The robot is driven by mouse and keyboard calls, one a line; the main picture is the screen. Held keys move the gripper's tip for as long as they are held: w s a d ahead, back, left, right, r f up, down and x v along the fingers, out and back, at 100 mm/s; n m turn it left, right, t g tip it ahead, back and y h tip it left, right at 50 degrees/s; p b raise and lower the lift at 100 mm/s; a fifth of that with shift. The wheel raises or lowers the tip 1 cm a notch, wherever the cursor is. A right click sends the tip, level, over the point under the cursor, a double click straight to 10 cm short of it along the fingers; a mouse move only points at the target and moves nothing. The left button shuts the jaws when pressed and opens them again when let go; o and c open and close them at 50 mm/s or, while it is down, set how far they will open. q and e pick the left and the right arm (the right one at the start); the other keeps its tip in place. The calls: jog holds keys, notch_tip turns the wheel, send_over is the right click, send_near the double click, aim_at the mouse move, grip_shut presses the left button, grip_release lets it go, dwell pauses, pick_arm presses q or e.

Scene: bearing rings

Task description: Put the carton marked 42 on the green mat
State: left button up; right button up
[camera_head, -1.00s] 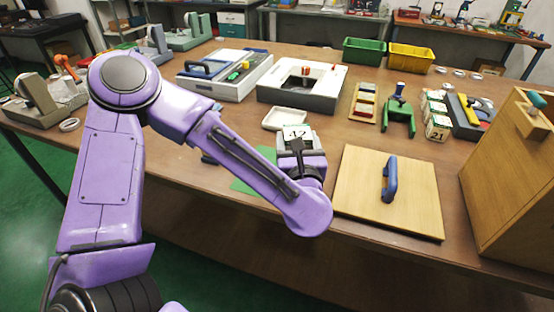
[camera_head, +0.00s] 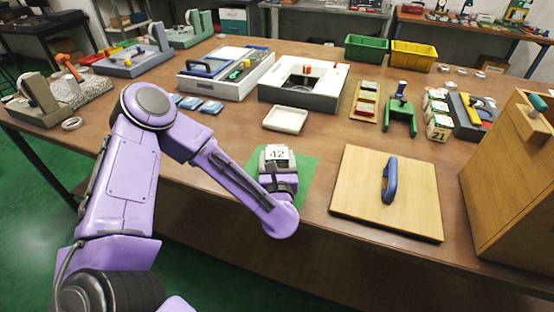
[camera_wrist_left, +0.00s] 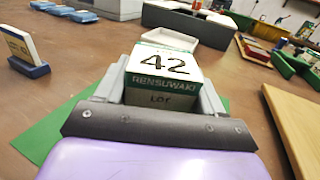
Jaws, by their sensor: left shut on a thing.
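The carton marked 42 (camera_head: 277,153) is white on top with a green band. It shows large in the left wrist view (camera_wrist_left: 165,66), between the two fingers. My left gripper (camera_head: 277,162) is shut on it. The green mat (camera_head: 307,168) lies flat on the table, under and around the carton as seen from the head. It also shows beside the gripper in the left wrist view (camera_wrist_left: 42,135). Whether the carton touches the mat is hidden by the gripper. My right gripper is not in view.
A white tray (camera_head: 286,119) lies just behind the mat. A wooden board with a blue handle (camera_head: 390,180) lies to the right. Other cartons, one marked 21 (camera_head: 438,130), stand further right. Several blue-based pieces (camera_head: 210,107) lie at the left.

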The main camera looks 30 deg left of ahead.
pick_arm(q)
jog(key=shift+f, duration=0.15)
jog(key=o, duration=1.6)
jog(key=shift+r, duration=0.3)
jog(key=b+v, duration=0.3)
jog(key=v, duration=0.8)
jog(key=shift+w+f, duration=0.1)
jog(key=shift+f, duration=0.1)
jog(key=shift+s+d+r, duration=0.1)
jog(key=shift+s+d, duration=0.15)
jog(key=shift+s, duration=0.3)
